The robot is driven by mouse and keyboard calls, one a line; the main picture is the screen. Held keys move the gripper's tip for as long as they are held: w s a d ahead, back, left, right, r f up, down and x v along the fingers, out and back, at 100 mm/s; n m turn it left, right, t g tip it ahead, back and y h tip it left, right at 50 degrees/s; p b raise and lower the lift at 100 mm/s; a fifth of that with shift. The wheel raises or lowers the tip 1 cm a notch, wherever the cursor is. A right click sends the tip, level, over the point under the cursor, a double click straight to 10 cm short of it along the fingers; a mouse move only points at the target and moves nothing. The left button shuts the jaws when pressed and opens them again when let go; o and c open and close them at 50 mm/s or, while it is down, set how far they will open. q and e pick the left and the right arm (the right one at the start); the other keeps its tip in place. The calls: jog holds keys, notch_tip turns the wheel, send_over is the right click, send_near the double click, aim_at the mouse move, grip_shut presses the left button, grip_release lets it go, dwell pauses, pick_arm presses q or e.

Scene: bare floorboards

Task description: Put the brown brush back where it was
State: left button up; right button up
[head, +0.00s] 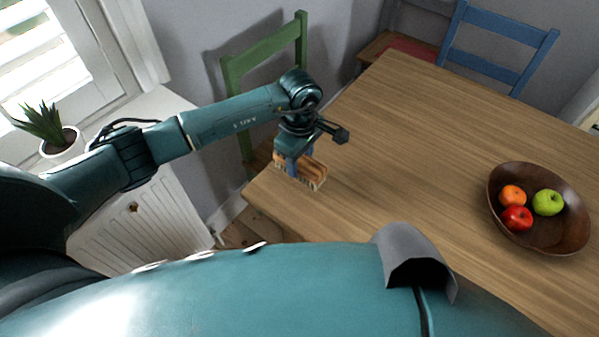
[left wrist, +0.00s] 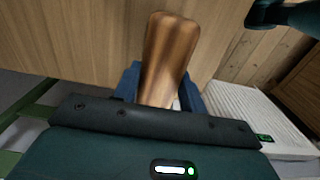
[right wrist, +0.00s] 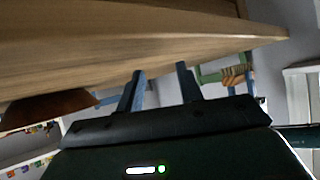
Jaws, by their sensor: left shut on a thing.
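The brown brush (head: 314,173) has a wooden back and pale bristles that point down. My left gripper (head: 296,163) is shut on it at the table's near left corner. In the left wrist view the brush's smooth brown back (left wrist: 170,52) sticks out between the blue fingers (left wrist: 160,92). In the right wrist view the brush (right wrist: 236,75) seems to be slightly apart from the tabletop. My right gripper (right wrist: 160,85) is open with nothing between its fingers; it is hidden in the head view.
The wooden table (head: 400,130) is mostly bare. A dark bowl (head: 545,237) with several fruits stands at its right. A green chair (head: 265,45) and a blue chair (head: 497,50) stand by the table.

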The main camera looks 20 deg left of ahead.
aim_at(300, 170)
pick_arm(q)
notch_tip(300, 170, down, 4)
jog(key=shift+r+b, duration=0.2)
jog(key=shift+b, duration=0.65)
pick_arm(e)
jog(key=shift+w+a+f, duration=0.2)
jog(key=shift+a+f, duration=0.05)
jog(key=shift+f, duration=0.3)
pick_arm(q)
jog(key=shift+f, duration=0.15)
pick_arm(e)
jog(key=shift+a+r, duration=0.15)
jog(key=shift+r, duration=0.15)
jog(key=shift+a+r+y, duration=0.1)
jog(key=shift+r+y, duration=0.2)
pick_arm(q)
jog(key=shift+f, duration=0.15)
pick_arm(e)
jog(key=shift+f, duration=0.25)
pick_arm(q)
jog(key=o, duration=0.9)
pick_arm(e)
jog(key=shift+w, duration=0.15)
pick_arm(q)
jog(key=shift+o, duration=0.2)
